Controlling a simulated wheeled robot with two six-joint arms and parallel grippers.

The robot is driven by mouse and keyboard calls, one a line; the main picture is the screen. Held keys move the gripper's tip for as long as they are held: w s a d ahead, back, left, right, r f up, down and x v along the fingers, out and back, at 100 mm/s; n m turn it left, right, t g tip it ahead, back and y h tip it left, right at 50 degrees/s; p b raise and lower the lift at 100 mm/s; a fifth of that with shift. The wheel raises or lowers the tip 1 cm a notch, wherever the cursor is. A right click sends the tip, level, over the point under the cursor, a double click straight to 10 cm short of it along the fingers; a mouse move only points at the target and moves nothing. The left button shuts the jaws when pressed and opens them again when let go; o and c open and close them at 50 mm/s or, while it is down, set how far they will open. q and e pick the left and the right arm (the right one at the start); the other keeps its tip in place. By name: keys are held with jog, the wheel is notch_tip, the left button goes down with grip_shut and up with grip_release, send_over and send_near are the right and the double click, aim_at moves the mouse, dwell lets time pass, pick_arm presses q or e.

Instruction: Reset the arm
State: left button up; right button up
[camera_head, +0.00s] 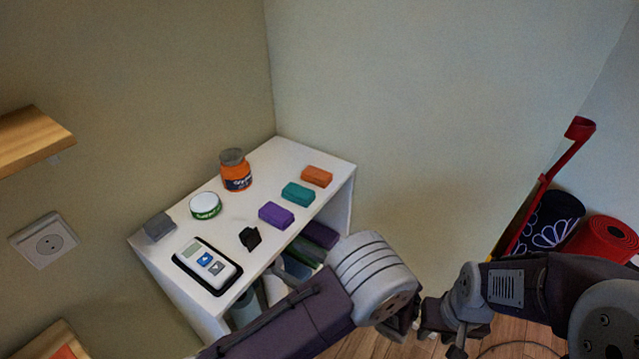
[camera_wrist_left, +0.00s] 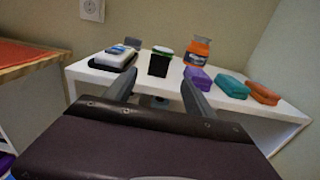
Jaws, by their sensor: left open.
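My left arm (camera_head: 310,315) comes in from the bottom left, bent in front of the white shelf unit (camera_head: 150,262). In the left wrist view my left gripper (camera_wrist_left: 158,86) is open and empty, its two grey fingers apart and pointing towards the shelf unit (camera_wrist_left: 88,76). In the head view I cannot make out its fingertips. My right arm (camera_head: 525,285) comes in from the right. Its gripper end (camera_head: 440,322) is low, over the floor near my left arm, and I cannot see whether its jaws are apart.
The shelf top holds a handheld device (camera_head: 207,264), grey block (camera_head: 158,227), green-and-white tin (camera_head: 205,205), orange jar (camera_head: 236,172), black clip-like item (camera_head: 250,238), and purple (camera_head: 276,215), teal (camera_head: 298,193) and orange (camera_head: 317,176) blocks. Rolled mats (camera_head: 602,243) stand right.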

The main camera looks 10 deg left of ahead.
pick_arm(q)
jog(key=a+r+n+g+p, duration=0.3)
jog(key=a+r+n+g, duration=0.1)
jog(key=a+r, duration=0.3)
jog(key=s+a+r+n+g+h+p, duration=0.4)
jog(key=s+a+n+g, duration=0.3)
jog(key=s+a, duration=0.1)
jog(key=s+d+f+n+h+p, duration=0.2)
jog(key=s+d+f+n+h, duration=0.15)
jog(key=s+n+h, duration=0.45)
jog(key=w+d+f+n+t+h, duration=0.3)
jog(key=w+d+f+t+h, duration=0.1)
jog(key=w+d, duration=0.3)
jog(key=shift+w+d+f+n+t+h, duration=0.25)
jog(key=shift+w+d+n+t+h, duration=0.2)
jog(key=shift+t, duration=0.25)
